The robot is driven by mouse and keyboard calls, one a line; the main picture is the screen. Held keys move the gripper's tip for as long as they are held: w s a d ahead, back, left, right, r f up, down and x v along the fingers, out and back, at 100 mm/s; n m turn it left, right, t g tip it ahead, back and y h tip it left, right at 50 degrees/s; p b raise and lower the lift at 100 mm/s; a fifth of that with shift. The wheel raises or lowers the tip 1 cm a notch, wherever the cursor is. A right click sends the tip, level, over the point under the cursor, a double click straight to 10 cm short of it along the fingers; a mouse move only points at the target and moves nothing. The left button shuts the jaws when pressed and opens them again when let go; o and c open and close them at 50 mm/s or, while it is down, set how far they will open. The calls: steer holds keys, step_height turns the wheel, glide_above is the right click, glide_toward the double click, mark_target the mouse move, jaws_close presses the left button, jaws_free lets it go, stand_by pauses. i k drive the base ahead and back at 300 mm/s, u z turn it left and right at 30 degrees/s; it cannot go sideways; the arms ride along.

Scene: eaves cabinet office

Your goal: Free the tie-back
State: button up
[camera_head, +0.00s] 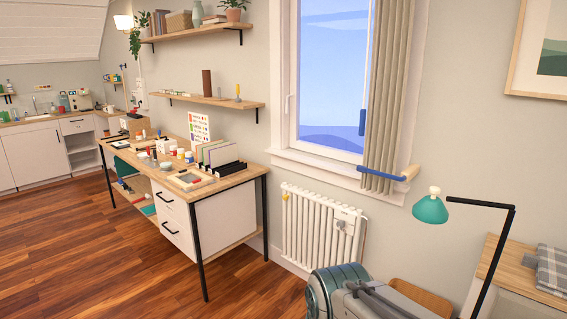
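The tie-back (381,173) is a blue band across the front of the beige curtain (388,85), low down near the window sill. Its right end meets a pale wooden peg or holder (410,172) beside the curtain. How it is fastened there is too small to tell. The curtain hangs gathered at the right side of the window (330,70). A blue upright strip (362,122) shows at the curtain's left edge; I cannot tell what it belongs to. My gripper is not in view.
A white radiator (310,228) stands below the window. A teal-shaded lamp (431,209) on a black arm stands right of it, near a wooden surface (512,266) with a folded cloth. A cluttered desk (228,183) stands left. Wooden floor (100,265) is clear at front left.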

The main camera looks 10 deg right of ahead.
mark_target(360, 168)
steer(key=u, duration=0.5)
steer(key=i, duration=2.6)
steer(key=z, duration=1.45)
steer(key=i, duration=0.5)
steer(key=z, duration=0.45)
